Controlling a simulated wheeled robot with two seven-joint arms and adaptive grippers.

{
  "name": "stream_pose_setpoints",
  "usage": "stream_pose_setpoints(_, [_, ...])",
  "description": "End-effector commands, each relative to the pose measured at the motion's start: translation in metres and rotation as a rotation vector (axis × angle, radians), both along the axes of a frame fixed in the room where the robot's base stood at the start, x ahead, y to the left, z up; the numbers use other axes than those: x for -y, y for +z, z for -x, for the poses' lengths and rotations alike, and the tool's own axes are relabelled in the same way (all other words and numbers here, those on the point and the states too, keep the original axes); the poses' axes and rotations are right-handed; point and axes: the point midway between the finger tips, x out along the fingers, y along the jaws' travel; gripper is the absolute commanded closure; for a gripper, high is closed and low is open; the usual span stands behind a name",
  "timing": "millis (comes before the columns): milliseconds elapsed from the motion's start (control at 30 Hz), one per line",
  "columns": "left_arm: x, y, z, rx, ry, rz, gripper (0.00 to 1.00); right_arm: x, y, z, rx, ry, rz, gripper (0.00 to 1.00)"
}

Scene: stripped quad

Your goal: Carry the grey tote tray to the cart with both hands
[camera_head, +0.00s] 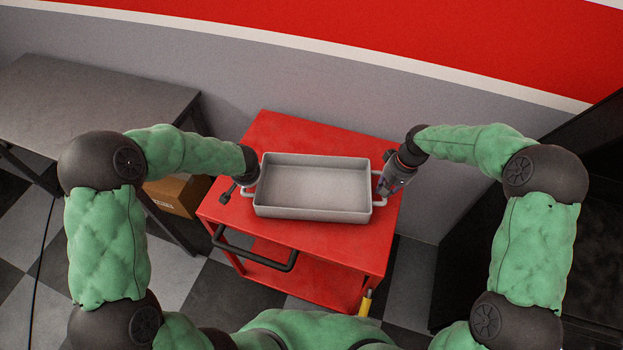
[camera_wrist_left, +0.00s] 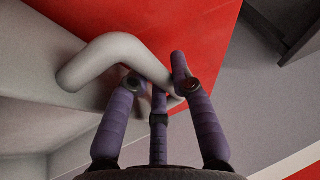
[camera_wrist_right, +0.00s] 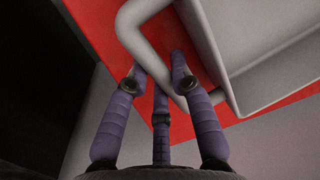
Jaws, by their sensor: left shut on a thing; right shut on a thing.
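The grey tote tray (camera_head: 312,211) is empty and appears level over the top of the red cart (camera_head: 290,135). I cannot tell whether its underside touches the cart top. My left gripper (camera_head: 246,190) is at the tray's left end, shut on its left handle (camera_wrist_left: 115,50). My right gripper (camera_head: 383,188) is at the right end, shut on the right handle (camera_wrist_right: 135,35). In both wrist views the fingers close around the handle bars, with red cart surface behind them.
A dark grey table (camera_head: 90,105) stands at the left, with a cardboard box (camera_head: 178,193) between it and the cart. The cart's black push handle (camera_head: 255,255) faces me. A grey and red wall (camera_head: 400,85) is behind. A dark object (camera_head: 500,240) stands at the right.

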Motion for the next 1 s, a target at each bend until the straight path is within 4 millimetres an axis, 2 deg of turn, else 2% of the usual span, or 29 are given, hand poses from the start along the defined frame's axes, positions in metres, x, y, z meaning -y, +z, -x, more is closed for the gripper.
stream_pose_setpoints(167, [-0.001,-0.008,-0.001,0.002,0.002,-0.001,1.00,0.001,-0.009,0.000,0.001,0.000,0.001,1.00])
stream_pose_setpoints(200, [-0.001,-0.007,0.000,0.000,0.002,0.000,0.66,0.000,-0.007,0.000,0.000,0.000,0.000,0.66])
stream_pose_setpoints(233, [-0.001,-0.007,0.000,0.000,0.002,0.000,0.57,0.000,-0.007,0.000,0.000,0.000,0.000,0.57])
stream_pose_setpoints(267, [-0.001,-0.006,0.000,0.000,0.002,0.000,0.53,0.000,-0.007,0.000,0.000,0.000,0.000,0.53])
stream_pose_setpoints(667, [0.001,-0.003,0.001,0.001,0.000,-0.001,0.53,0.000,-0.007,0.000,0.000,0.000,0.000,0.53])
stream_pose_setpoints(767, [0.002,0.008,0.004,0.004,0.001,0.000,0.53,0.000,-0.007,0.000,0.000,0.000,0.000,0.53])
stream_pose_setpoints(1000, [0.011,0.050,0.022,0.006,0.002,0.000,0.53,0.000,-0.007,0.000,0.000,0.000,0.000,0.53])
